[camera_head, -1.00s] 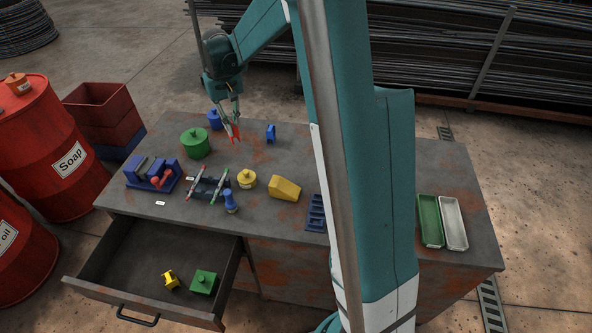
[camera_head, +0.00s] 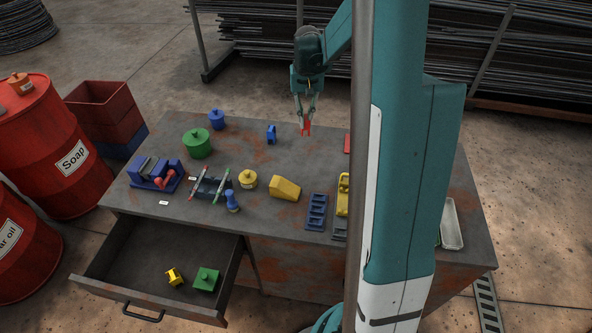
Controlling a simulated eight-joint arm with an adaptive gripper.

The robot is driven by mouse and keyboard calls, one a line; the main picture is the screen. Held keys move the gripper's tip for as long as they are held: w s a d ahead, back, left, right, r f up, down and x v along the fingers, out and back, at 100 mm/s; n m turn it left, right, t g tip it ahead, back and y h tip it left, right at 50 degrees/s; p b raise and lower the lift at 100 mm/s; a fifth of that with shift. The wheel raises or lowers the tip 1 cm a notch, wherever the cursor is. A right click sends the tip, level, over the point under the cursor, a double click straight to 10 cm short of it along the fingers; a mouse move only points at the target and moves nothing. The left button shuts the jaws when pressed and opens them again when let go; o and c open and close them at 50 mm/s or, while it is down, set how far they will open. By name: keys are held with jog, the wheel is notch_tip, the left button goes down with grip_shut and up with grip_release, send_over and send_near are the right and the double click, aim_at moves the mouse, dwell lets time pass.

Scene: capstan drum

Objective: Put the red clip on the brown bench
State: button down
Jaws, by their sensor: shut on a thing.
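My gripper (camera_head: 305,112) is shut on the red clip (camera_head: 305,129) and points down near the back edge of the worktop. The clip hangs below the fingertips with its two prongs downward. It seems to be held above the surface, though the exact height is hard to tell. The worktop (camera_head: 255,160) is grey with brown rust patches; I see no other brown bench. My arm hides part of its right side.
A blue clip (camera_head: 271,133) stands left of my gripper. A red piece (camera_head: 347,143) shows beside my arm. A yellow wedge (camera_head: 285,189), blue tray (camera_head: 316,212) and green pot (camera_head: 196,143) stand on the worktop. The drawer (camera_head: 135,270) is open.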

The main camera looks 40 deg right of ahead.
jog(key=s+d+m+p, duration=0.2)
jog(key=s+d+m, duration=0.1)
jog(key=s+d, duration=0.65)
send_over(336, 162)
jog(key=shift+f, duration=2.4)
notch_tip(336, 162, down, 6)
jog(key=shift+f+b, duration=0.15)
jog(key=shift+b, duration=0.15)
jog(key=shift+f, duration=0.1)
jog(key=shift+f, duration=1.8)
jog(key=shift+f, duration=0.15)
